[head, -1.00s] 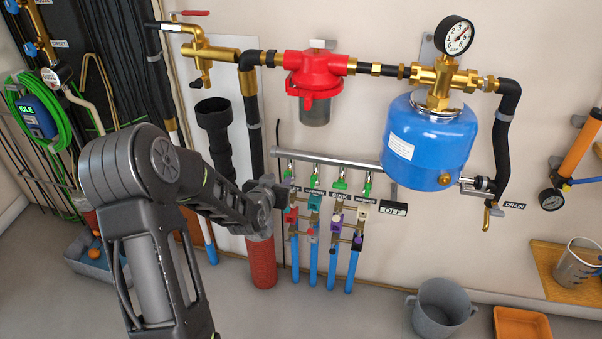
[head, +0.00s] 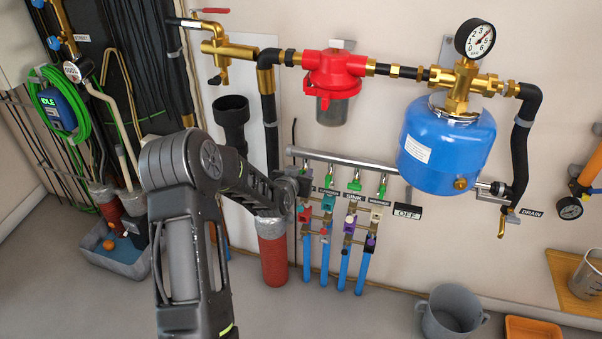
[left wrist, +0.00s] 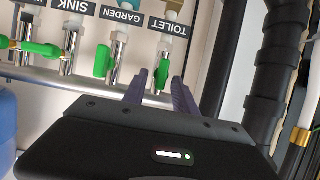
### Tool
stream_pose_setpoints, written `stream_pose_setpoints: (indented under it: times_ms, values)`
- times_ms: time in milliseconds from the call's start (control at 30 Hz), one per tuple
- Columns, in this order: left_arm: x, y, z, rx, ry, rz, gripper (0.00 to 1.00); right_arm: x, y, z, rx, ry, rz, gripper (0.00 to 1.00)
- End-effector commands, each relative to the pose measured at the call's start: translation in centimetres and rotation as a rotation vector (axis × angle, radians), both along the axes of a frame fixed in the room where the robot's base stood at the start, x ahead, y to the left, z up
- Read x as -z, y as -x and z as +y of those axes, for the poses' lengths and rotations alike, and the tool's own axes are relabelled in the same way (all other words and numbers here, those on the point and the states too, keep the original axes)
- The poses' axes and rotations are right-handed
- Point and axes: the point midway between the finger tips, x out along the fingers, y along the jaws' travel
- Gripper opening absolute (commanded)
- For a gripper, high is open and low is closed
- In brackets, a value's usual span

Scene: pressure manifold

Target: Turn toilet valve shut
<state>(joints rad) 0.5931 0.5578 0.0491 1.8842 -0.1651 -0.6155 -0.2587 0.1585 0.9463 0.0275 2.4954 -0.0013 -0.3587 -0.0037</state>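The toilet valve's green handle (left wrist: 162,73) shows in the left wrist view beside the TOILET label (left wrist: 168,26), lying roughly along its pipe. My left gripper (left wrist: 161,88) is open, with one dark finger on each side of that handle; I cannot tell whether either finger touches it. In the head view, my left gripper (head: 303,187) is at the left end of the valve row and covers the toilet label and most of that valve. My right gripper is not in view.
The garden valve's green handle (left wrist: 103,61) is close beside the fingers. The sink valve handle (left wrist: 41,49) lies across its pipe. A black pipe (left wrist: 277,65) runs close on the other side. A blue tank (head: 446,148) and gauge (head: 475,39) hang right of the manifold.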

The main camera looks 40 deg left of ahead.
Motion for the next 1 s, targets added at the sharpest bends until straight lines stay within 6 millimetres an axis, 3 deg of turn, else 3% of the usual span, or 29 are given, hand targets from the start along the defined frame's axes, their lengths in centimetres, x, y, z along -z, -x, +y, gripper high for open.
stream_pose_setpoints:
  times_ms: [267, 667, 1000]
  values:
    - [0.06, -0.07, 0.00, 0.000, 0.000, 0.001, 0.32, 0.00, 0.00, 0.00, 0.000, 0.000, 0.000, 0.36]
    - [0.05, -0.07, -0.01, 0.000, 0.000, 0.000, 0.00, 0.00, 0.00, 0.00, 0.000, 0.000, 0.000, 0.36]
    - [0.04, -0.07, -0.02, 0.000, -0.001, 0.000, 0.00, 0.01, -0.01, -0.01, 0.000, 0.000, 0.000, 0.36]
